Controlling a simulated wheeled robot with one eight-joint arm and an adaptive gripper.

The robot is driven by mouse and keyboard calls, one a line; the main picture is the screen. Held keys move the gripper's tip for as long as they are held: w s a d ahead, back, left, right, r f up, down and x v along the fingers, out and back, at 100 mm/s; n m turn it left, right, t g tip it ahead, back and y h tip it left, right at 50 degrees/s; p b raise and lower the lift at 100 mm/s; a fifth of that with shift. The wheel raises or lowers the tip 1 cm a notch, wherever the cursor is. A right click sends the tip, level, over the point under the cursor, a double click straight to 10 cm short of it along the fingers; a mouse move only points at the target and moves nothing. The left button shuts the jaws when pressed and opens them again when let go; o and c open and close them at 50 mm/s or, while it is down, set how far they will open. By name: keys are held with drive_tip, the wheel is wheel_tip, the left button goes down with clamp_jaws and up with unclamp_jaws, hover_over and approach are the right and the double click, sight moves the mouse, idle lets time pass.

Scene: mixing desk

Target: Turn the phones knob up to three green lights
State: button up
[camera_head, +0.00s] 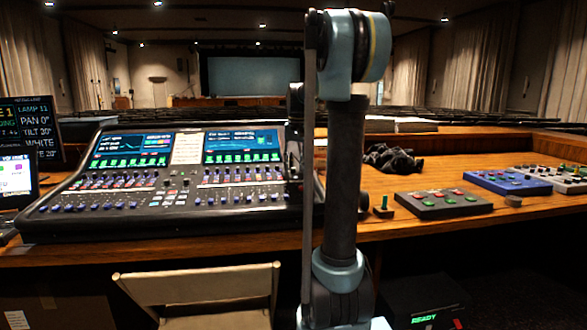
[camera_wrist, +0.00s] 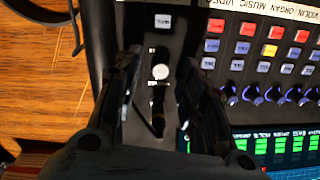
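The mixing desk (camera_head: 160,205) stands on the wooden table, left of my arm in the head view. In the wrist view, my gripper (camera_wrist: 160,60) points at the dark end panel of the desk (camera_wrist: 205,12). Its two dark fingers are apart. A small round silver-topped knob (camera_wrist: 160,73) shows between them, and I cannot read a label that marks it as the phones knob. I cannot tell whether the fingers touch it. A dark slot or part lies below it, and no lit green lights show clearly beside it. In the head view my arm hides the gripper.
Red, orange and blue buttons (camera_wrist: 240,48) and a row of blue knobs (camera_wrist: 268,96) lie right of my fingers. A dark crumpled item (camera_head: 393,158), a grey button box (camera_head: 440,203) and a blue one (camera_head: 507,182) lie on the table. A chair (camera_head: 200,290) stands in front.

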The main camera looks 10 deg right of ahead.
wheel_tip(320, 180, up, 11)
drive_tip(key=shift+s+d+f, duration=0.15)
drive_tip(key=shift+s+d, duration=0.05)
drive_tip(key=shift+d, duration=0.1)
idle(0.4)
